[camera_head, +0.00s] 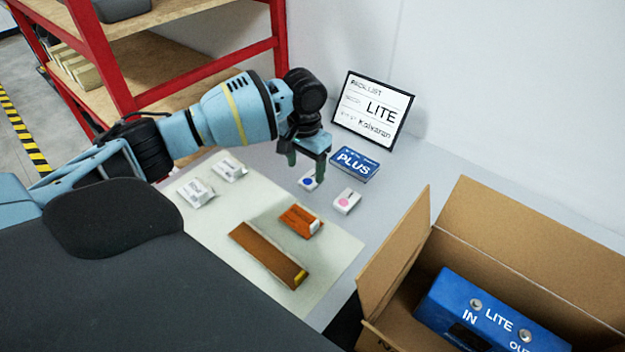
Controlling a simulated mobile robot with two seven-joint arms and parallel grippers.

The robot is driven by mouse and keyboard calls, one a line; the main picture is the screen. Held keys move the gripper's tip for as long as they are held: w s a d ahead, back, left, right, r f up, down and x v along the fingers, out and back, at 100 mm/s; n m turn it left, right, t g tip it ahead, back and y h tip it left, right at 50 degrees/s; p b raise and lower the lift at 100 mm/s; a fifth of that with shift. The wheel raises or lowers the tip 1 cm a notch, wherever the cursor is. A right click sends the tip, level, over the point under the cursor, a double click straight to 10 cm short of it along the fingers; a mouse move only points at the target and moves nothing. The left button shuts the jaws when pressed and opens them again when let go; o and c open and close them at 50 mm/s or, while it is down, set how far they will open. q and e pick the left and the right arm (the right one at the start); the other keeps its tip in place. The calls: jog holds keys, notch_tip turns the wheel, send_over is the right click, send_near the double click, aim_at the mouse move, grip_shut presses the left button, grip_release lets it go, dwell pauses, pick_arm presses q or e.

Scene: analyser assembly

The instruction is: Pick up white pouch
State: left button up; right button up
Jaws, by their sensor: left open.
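Two white packets that look like pouches lie on the pale mat (325,262): one (196,193) nearer the front left and one (229,169) a little behind it. Both have dark print too small to read. My left gripper (306,167) points down to the right of both packets, apart from them, with its fingers spread and nothing seen between them. It is over or just behind a small white item with a blue dot (308,183), which it partly hides. A similar white item with a pink dot (346,201) lies to its right. My right gripper is out of view.
An orange packet (300,220) and a long brown item (268,254) lie on the mat. A blue PLUS box (354,164) and a LITE sign (372,109) stand behind. An open carton (393,261) holds a blue LITE unit (490,312). Red shelving (103,57) stands back left.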

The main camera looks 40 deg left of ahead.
aim_at(305, 183)
pick_arm(q)
jog(key=shift+f, duration=0.2)
jog(key=shift+a+f, duration=0.15)
jog(key=shift+f, duration=2.25)
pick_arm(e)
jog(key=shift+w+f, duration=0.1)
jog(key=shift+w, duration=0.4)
pick_arm(q)
jog(key=c, duration=1.1)
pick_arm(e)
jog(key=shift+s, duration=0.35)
pick_arm(q)
jog(key=shift+o, duration=0.2)
jog(key=shift+r, duration=0.1)
